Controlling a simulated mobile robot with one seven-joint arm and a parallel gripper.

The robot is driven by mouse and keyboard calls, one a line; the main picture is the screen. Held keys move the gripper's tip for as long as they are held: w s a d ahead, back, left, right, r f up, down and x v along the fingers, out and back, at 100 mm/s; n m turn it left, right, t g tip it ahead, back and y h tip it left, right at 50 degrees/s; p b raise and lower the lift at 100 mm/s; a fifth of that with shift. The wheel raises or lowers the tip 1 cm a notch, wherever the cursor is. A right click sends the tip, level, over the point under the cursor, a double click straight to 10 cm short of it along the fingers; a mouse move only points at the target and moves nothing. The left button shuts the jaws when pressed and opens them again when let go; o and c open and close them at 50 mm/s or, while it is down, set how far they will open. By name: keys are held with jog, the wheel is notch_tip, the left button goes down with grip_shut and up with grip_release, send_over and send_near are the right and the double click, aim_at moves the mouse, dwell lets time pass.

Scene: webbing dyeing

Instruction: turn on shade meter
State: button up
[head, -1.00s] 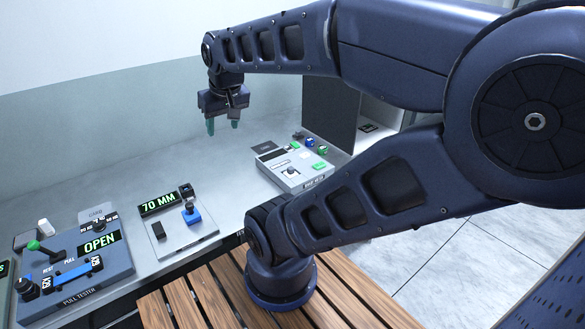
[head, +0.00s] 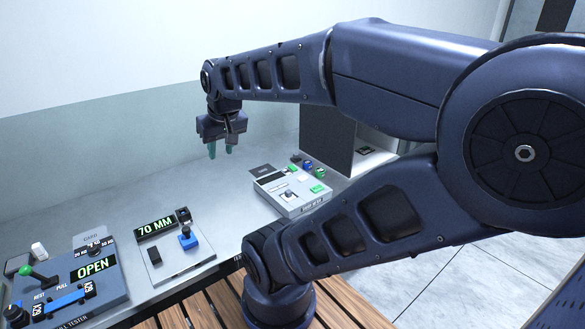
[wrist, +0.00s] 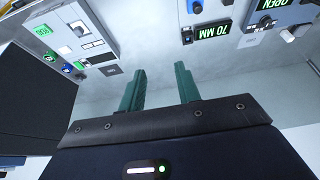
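The shade meter appears to be the light grey box (head: 305,208) on the counter right of centre in the head view; its front label is too small to read surely. It has a dark display strip, a small lever or knob and green patches on top. In the wrist view the box (wrist: 97,37) is upside down at the upper left. My gripper (head: 220,150) hangs above the counter, left of and higher than the box. In the wrist view its two teal fingers (wrist: 160,68) are apart with nothing between them.
A pull tester (head: 75,290) reading OPEN and a panel (head: 190,262) reading 70 MM sit to the left. Small green and blue items (head: 307,167) and a dark upright board (head: 328,143) stand behind the box. The counter below my gripper is clear.

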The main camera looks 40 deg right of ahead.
jog(key=shift+w+d, duration=0.1)
jog(key=shift+w, duration=0.1)
jog(key=c, duration=0.4)
jog(key=w+d+m, duration=0.1)
jog(key=w+d, duration=0.1)
jog(key=w+d+m, duration=0.2)
jog(key=w, duration=0.1)
jog(key=w+d+m, duration=0.1)
jog(key=w+d, duration=0.1)
jog(key=w, duration=0.1)
jog(key=shift+w+d+f+m+g+y, duration=0.1)
jog(key=shift+w+d+m+g+y, duration=0.15)
jog(key=shift+d+m+g+y, duration=0.15)
grip_shut()
jog(key=w+d+f+m, duration=0.3)
jog(key=d+f+m, duration=0.1)
jog(key=d, duration=0.7)
jog(key=w+d+f+m+g, duration=0.1)
jog(key=w+d+f+m, duration=0.3)
jog(key=d, duration=0.7)
jog(key=w+d+f+m+g, duration=0.1)
jog(key=w+d+f+m, duration=0.2)
jog(key=d, duration=0.7)
notch_tip(320, 180, down, 3)
jog(key=shift+w+d+r+m+h, duration=0.15)
jog(key=shift+w+d+m+h, duration=0.25)
jog(key=shift+m, duration=0.7)
